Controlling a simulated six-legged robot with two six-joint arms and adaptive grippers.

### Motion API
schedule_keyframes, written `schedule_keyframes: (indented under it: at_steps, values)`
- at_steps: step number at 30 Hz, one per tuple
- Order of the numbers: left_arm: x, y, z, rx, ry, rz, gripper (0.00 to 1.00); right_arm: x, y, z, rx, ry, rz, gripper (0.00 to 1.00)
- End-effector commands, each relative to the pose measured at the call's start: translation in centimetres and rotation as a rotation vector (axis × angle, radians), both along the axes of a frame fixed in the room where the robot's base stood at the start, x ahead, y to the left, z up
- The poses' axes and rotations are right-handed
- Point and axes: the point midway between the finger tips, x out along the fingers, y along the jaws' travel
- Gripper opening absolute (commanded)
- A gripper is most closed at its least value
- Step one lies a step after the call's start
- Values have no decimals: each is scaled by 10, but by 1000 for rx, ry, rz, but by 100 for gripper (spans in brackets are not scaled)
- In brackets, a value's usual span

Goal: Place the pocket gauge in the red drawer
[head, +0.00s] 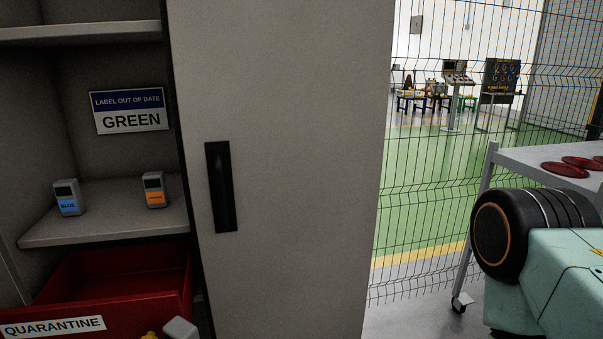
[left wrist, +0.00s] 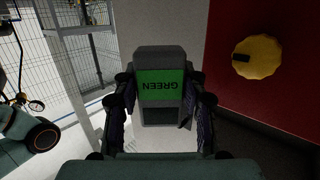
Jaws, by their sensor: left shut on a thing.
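The red drawer (head: 140,309), labelled QUARANTINE, stands open below the shelf at the lower left of the head view. The inside that shows looks empty. In the left wrist view, my left gripper (left wrist: 160,108) is shut on a grey pocket gauge (left wrist: 160,62) with a green label reading GREEN, upside down in that view. The red drawer front (left wrist: 285,85) with its yellow knob (left wrist: 256,56) is to the right of the held gauge. In the head view a grey block (head: 180,328), perhaps the gauge, shows beside the drawer front. My right gripper is in neither view.
A shelf (head: 110,230) above the drawer bears a gauge labelled BLUE (head: 68,199) and an orange-labelled gauge (head: 154,191). A sign (head: 130,111) reads LABEL OUT OF DATE, GREEN. A grey cabinet door (head: 285,150) stands right of the drawer; a wire fence (head: 430,200) lies beyond.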

Motion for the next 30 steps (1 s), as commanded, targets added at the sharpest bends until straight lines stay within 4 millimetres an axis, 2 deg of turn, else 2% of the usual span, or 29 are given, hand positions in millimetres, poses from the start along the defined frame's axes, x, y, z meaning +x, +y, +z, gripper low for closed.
schedule_keyframes:
  at_steps: [10,14,17,24,30]
  values:
    - [0,-1,0,-1,-2,-4,2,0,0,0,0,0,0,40]
    - [1,-7,5,-3,-4,-38,2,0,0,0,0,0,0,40]
    - [1,-19,12,-1,-7,-108,2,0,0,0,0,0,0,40]
    - [1,-67,40,8,-9,-391,2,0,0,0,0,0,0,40]
    - [1,-97,56,7,-7,-563,2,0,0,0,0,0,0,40]
